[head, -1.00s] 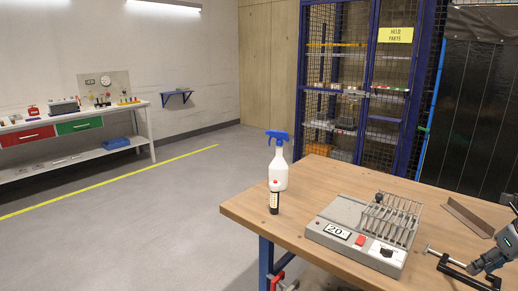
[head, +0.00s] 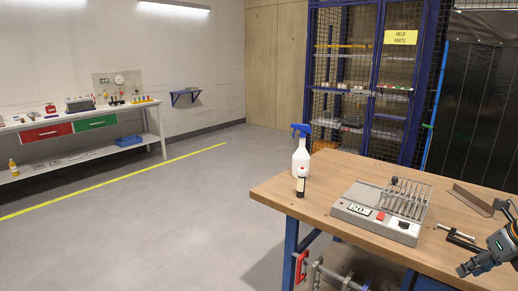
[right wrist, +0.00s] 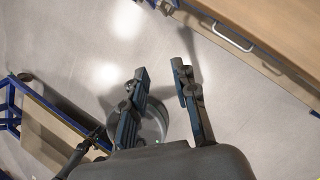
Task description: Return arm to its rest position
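My right gripper (head: 468,267) hangs in front of the wooden bench's near edge, at the lower right of the head view. In the right wrist view its two dark fingers (right wrist: 163,78) stand apart with bare floor between them, so it is open and empty. My left gripper is in neither view. A grey jig box (head: 352,213) with a "20" label, a red button and a row of metal rods stands on the bench (head: 300,192). My right gripper is apart from it, lower and to its right.
A black clamp (head: 460,237) and an angled metal strip (head: 474,200) lie at the bench's right. Open floor (head: 150,240) lies to the left.

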